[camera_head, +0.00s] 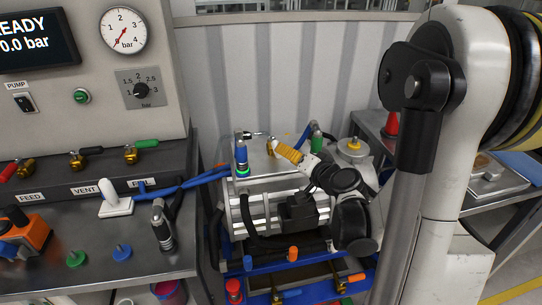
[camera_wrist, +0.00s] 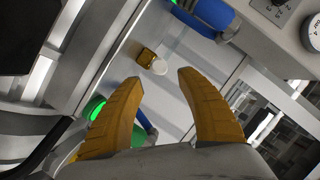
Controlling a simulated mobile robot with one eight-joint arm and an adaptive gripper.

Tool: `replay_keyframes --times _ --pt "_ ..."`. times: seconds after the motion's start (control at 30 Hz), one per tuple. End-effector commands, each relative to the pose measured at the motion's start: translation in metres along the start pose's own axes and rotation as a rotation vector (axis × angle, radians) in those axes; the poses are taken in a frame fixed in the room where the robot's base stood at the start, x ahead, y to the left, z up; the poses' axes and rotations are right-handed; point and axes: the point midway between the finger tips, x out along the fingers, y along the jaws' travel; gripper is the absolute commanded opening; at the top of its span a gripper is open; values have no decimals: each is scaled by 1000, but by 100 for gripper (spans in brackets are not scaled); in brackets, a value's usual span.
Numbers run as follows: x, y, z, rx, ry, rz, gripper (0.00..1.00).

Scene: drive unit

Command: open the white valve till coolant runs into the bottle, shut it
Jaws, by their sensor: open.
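My gripper (camera_head: 279,146) is over the top of the drive unit (camera_head: 268,208), its yellow fingers pointing to the left. In the wrist view, my gripper (camera_wrist: 158,77) is open, with nothing between its fingers. In the head view the brass valve (camera_head: 271,146) shows beside the fingertips, partly hidden. I cannot make out a bottle for certain, nor any coolant running.
A blue fitting with a green ring (camera_head: 241,157) stands left of my gripper; a blue-green one (camera_head: 316,138) stands behind. A yellow-capped vessel (camera_head: 353,147) is to the right. The bench (camera_head: 135,255) at left carries hoses and loose fittings.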

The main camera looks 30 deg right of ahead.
Motion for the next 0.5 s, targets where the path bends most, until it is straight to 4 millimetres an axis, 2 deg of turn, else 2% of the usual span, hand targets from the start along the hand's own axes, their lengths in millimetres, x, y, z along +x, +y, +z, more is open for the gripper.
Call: replay_keyframes --times 0.1,0.23,0.4,0.5 --pt "27 1 3 -2 -3 -2 45" --pt "50 1 3 -2 -3 -2 45" --pt "68 0 2 -2 -3 -1 45" --pt "72 0 2 -2 -3 -1 45"
